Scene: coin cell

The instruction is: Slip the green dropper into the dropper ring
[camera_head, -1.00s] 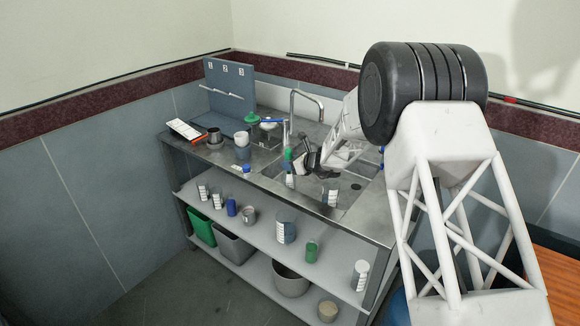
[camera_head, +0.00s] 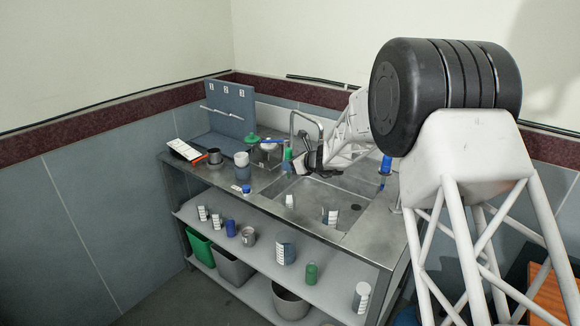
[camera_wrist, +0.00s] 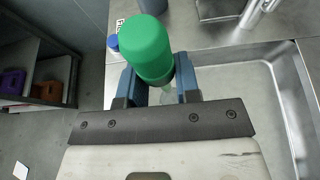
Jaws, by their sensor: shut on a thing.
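The green dropper (camera_wrist: 148,50) has a rounded green bulb and a clear, pale lower part. It is held between the two blue fingers of my gripper (camera_wrist: 160,92), its bulb towards the top of the wrist view. In the head view the small green dropper (camera_head: 288,154) shows at the left of my gripper (camera_head: 297,166), above the counter near the sink's left edge. The tip of the dropper is hidden by my gripper in the wrist view. I cannot make out the dropper ring with certainty in either view.
A faucet (camera_head: 307,122) stands behind my gripper. A sink (camera_head: 325,200) lies below it. A green-topped item (camera_head: 251,139), a grey-white cup (camera_head: 242,160) and a numbered board (camera_head: 226,105) stand to the left.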

